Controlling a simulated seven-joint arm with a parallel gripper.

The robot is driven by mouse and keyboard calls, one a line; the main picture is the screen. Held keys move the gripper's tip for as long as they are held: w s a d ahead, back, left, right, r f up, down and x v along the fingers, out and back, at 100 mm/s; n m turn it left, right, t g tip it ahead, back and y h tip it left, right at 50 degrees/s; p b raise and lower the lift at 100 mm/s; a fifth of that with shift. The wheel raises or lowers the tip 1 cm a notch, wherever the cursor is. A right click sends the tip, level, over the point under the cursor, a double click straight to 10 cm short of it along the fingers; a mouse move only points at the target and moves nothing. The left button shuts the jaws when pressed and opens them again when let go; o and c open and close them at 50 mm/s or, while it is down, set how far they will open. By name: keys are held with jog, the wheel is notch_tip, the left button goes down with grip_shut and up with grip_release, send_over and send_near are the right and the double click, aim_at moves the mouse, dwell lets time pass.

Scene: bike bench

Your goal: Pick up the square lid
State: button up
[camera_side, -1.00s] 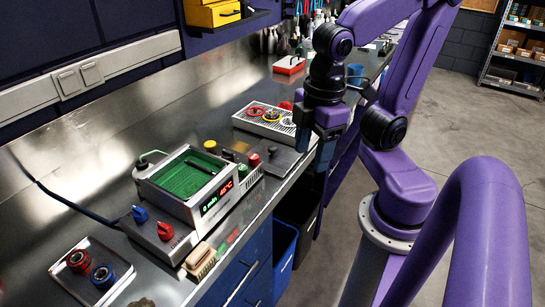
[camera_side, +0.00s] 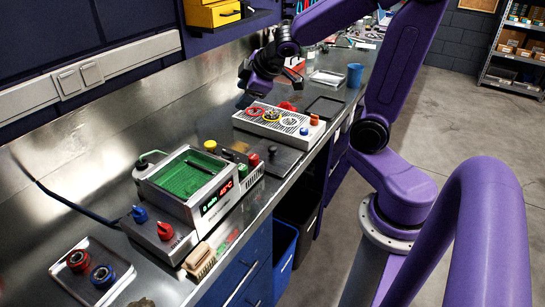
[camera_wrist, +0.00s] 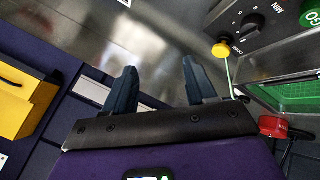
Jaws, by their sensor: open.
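A dark grey, flat, square plate that looks like the lid (camera_side: 283,160) lies on the bench to the right of the cleaner with the green bath (camera_side: 186,174). A small dark knob or handle seems to stand on it. My gripper (camera_side: 246,99) is above the back of the bench, near the wall, beyond and to the left of the plate. In the wrist view, my gripper (camera_wrist: 160,85) has its two fingers spread, with only bench surface between them. I cannot make out the lid in the wrist view.
A grey tray with coloured rings (camera_side: 270,122) sits behind the plate, below my gripper. A black tray (camera_side: 324,107) and a blue cup (camera_side: 354,75) are farther back.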

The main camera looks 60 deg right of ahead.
jog(key=w+d+t+h, duration=0.1)
jog(key=w+d+t, duration=0.15)
jog(key=d, duration=0.85)
jog(key=s+d+f, duration=0.3)
jog(key=s+d, duration=0.3)
jog(key=s+a+r+m+t+y, duration=0.1)
jog(key=s+a+m+t+y, duration=0.2)
jog(key=s+a, duration=0.5)
jog(key=s+a+r+m+t+y, duration=0.2)
jog(key=s+a, duration=0.1)
jog(key=s, duration=0.9)
send_near(273, 147)
jog(key=shift+y, duration=0.3)
jog(key=x, duration=0.6)
jog(key=shift+s+f, duration=0.1)
jog(key=shift+f, duration=0.1)
jog(key=shift+d+x, duration=0.2)
jog(key=shift+x, duration=1.95)
